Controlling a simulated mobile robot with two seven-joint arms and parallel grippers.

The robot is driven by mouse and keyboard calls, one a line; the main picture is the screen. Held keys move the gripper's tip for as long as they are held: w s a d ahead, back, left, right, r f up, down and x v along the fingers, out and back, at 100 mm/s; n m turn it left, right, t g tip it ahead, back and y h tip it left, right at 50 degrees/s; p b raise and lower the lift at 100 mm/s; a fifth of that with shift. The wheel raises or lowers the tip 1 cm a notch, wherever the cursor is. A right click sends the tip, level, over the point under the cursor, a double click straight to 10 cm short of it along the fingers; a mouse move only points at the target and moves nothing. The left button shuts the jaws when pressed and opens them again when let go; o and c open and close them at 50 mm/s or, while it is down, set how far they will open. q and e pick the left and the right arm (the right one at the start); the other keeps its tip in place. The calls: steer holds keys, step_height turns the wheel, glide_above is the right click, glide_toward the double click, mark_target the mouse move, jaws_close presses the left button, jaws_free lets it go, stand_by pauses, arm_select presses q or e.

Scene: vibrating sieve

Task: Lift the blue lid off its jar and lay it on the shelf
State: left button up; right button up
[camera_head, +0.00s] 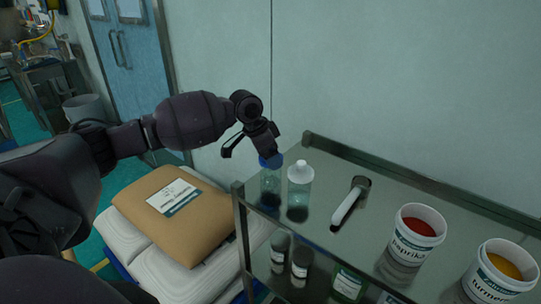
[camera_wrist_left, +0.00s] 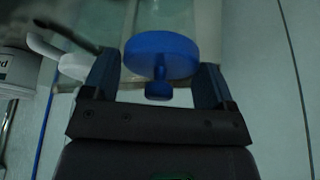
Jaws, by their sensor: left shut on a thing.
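The blue lid (camera_head: 271,161) sits at the mouth of a clear glass jar (camera_head: 270,186) on the shelf (camera_head: 395,179), near its left end. I cannot tell whether a gap separates lid and jar. My left gripper (camera_head: 265,149) reaches down from the left and is shut on the lid. In the left wrist view the round lid (camera_wrist_left: 162,52) and its knob show between the two fingers (camera_wrist_left: 157,82), with the glass jar (camera_wrist_left: 165,18) beyond. My right gripper is not in view.
Bare shelf lies behind the scoop. Sacks (camera_head: 178,214) are stacked left of the shelf.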

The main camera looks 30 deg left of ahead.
arm_select(q)
step_height(320, 180, up, 9)
step_height(320, 180, up, 11)
steer(key=shift+p, duration=0.4)
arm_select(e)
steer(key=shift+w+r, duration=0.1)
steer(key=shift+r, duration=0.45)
